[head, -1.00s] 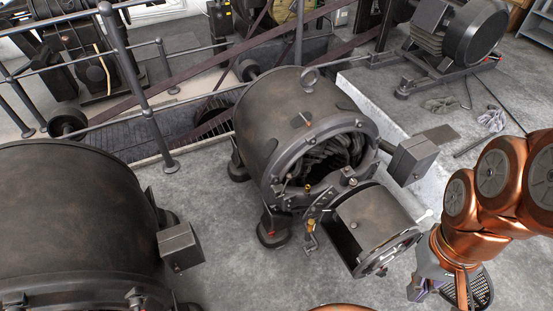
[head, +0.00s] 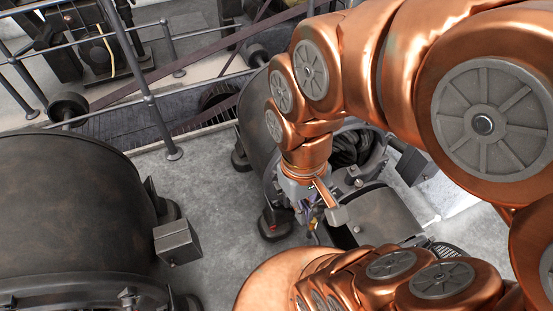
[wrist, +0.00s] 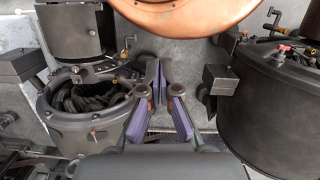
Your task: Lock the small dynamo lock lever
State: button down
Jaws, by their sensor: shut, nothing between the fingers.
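The small dynamo (head: 258,115) is a dark drum in the middle of the head view, largely hidden behind my arm. In the wrist view the small dynamo (wrist: 85,138) is at left, its round end open on dark coils. Its hinged cover (wrist: 68,30) stands swung out from the opening. A small brass-tipped fitting (wrist: 128,40) shows beside the cover; I cannot tell for sure that it is the lock lever. My gripper (wrist: 160,64), with purple-padded fingers, is shut and empty, right of the dynamo's opening. In the head view my gripper (head: 306,208) is near the cover's hinge side.
A large dynamo (head: 75,215) fills the left of the head view, with a box (head: 177,242) on its side. It is at right in the wrist view (wrist: 272,110). Grey floor (head: 215,215) lies clear between the dynamos. A railing (head: 140,80) runs behind.

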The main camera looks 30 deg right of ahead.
dwell(0.3)
jog(key=w+d+f+m+y+b, duration=0.2)
jog(key=w+d+f+m+b, duration=0.1)
jog(key=w+f+m+b, duration=0.25)
jog(key=w+d+f+m+y+b, duration=0.2)
jog(key=w+f+b, duration=0.2)
jog(key=w+b, duration=0.4)
jog(key=w+d+f+m+y+b, duration=0.1)
jog(key=w+d+f+m+b, duration=0.3)
jog(key=w, duration=0.4)
jog(key=w+d+f+m+t+y+b, duration=0.1)
jog(key=w+d+f+m+t+b, duration=0.1)
jog(key=d+f+m+b, duration=0.3)
jog(key=w+d+f+m+t+y+b, duration=0.1)
jog(key=w+d+f+m+b, duration=0.3)
jog(key=d+f+b, duration=0.4)
jog(key=d+f+t, duration=0.1)
jog(key=d+f, duration=0.3)
jog(key=d, duration=0.5)
jog(key=shift+d+f+m+y, duration=0.2)
jog(key=shift+f+m+y, duration=0.15)
jog(key=shift+f+y, duration=0.05)
jog(key=shift+a+f+b, duration=0.1)
jog(key=shift+b, duration=0.2)
